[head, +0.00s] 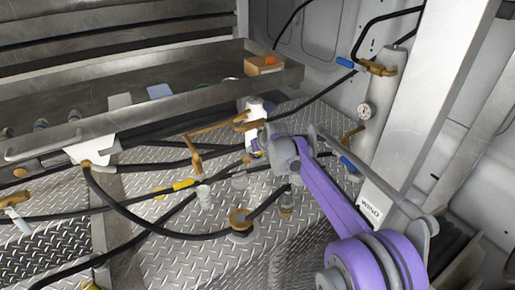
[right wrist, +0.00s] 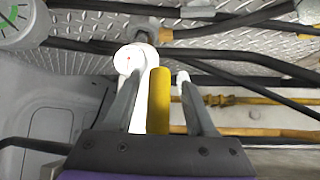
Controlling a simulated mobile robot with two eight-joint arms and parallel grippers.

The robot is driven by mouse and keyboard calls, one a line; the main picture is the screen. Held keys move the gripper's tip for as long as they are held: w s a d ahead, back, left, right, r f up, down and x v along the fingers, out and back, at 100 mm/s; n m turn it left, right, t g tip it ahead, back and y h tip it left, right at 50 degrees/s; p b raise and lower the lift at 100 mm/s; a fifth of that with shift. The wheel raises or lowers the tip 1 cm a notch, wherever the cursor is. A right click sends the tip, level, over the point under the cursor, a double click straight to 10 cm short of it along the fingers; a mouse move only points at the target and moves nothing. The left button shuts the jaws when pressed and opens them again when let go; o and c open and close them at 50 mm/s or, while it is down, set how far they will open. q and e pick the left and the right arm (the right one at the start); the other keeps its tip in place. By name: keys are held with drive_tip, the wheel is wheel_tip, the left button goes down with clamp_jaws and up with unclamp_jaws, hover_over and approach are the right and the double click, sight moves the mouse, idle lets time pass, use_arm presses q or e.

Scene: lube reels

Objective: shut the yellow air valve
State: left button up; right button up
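A yellow valve handle (right wrist: 160,100) stands between the two fingers of my right gripper (right wrist: 162,78) in the right wrist view, beside a white cylindrical part. The fingers are apart, and I see no clear contact with the handle. In the head view my right gripper (head: 262,143) is at the white-and-brass fitting behind the hoses, and the handle there is mostly hidden by it. My left gripper is not in view.
Black hoses (head: 150,228) cross the diamond-plate floor. A metal shelf (head: 200,97) with an orange-brown box (head: 263,65) is at the back. Blue-handled brass valves (head: 378,68) and a gauge (head: 365,111) are at the right, near a pale metal post (head: 428,100).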

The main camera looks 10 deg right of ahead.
drive_tip(key=v, duration=1)
drive_tip(key=shift+s+r, duration=0.3)
drive_tip(key=s+d+f+g, duration=0.1)
drive_tip(key=s+f, duration=0.5)
drive_tip(key=s, duration=0.6)
drive_tip(key=s+d+f+m+g+h, duration=0.1)
drive_tip(key=s+f, duration=0.5)
drive_tip(key=s, duration=0.7)
drive_tip(key=s+f+g, duration=0.1)
drive_tip(key=s+f, duration=0.5)
drive_tip(key=s, duration=0.6)
drive_tip(key=shift+s+d+m+h, duration=0.3)
drive_tip(key=shift+s+d, duration=0.1)
